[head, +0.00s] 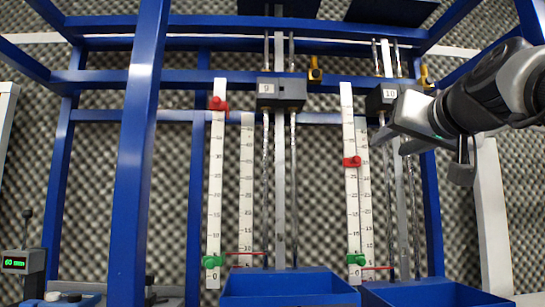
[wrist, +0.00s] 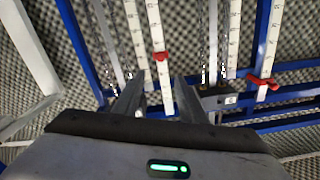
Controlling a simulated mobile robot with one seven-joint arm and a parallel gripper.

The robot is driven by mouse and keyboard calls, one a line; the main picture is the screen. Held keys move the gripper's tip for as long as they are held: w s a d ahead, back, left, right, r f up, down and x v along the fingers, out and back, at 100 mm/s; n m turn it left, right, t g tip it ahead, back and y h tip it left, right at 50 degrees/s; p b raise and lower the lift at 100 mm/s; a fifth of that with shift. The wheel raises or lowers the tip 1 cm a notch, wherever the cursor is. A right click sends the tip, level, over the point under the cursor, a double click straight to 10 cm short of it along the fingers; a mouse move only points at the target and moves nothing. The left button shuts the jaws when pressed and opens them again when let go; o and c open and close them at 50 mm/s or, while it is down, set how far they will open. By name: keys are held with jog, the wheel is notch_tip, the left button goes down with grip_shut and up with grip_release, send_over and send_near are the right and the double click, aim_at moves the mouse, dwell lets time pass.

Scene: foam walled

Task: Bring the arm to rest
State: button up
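My arm reaches in from the right edge of the head view. My gripper (head: 391,145) points left, in front of the black block labelled 10 (head: 381,98) and the right-hand ruler. In the wrist view my gripper (wrist: 160,88) shows two fingers spread apart with nothing between them. A white ruler with a red slider (wrist: 160,56) lies beyond the fingers there. I cannot tell from the views whether a finger touches the rig.
A blue frame (head: 140,150) stands ahead, with white rulers (head: 216,180), red sliders (head: 352,162), green sliders (head: 354,260) and a block labelled 9 (head: 281,93). Blue bins (head: 290,285) sit below. A box with a green display (head: 15,263) is at lower left. Foam covers the walls.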

dwell(0.3)
jog(key=s+a+f+n+g+y, duration=0.15)
jog(key=a+f, duration=0.25)
jog(key=f, duration=0.6)
jog(key=s+a+f+g, duration=0.2)
jog(key=a+f+g, duration=0.1)
jog(key=f, duration=0.6)
jog(key=s+a+f+n+g, duration=0.1)
jog(key=s+a+f+g, duration=0.2)
jog(key=f, duration=0.7)
jog(key=s+a+f+g, duration=0.1)
jog(key=s+f+g, duration=0.1)
jog(key=s+f, duration=0.35)
jog(key=s+a+f+n+g+h, duration=0.1)
jog(key=s+f, duration=0.1)
jog(key=f, duration=0.7)
jog(key=s+a+f+g, duration=0.1)
jog(key=s+f+g, duration=0.1)
jog(key=s+f, duration=0.35)
notch_tip(320, 180, up, 14)
jog(key=w+p, duration=0.1)
jog(key=p, duration=1.5)
jog(key=shift+w+r, duration=0.15)
jog(key=shift+r, duration=0.05)
jog(key=shift+h, duration=0.25)
jog(key=shift+c, duration=0.9)
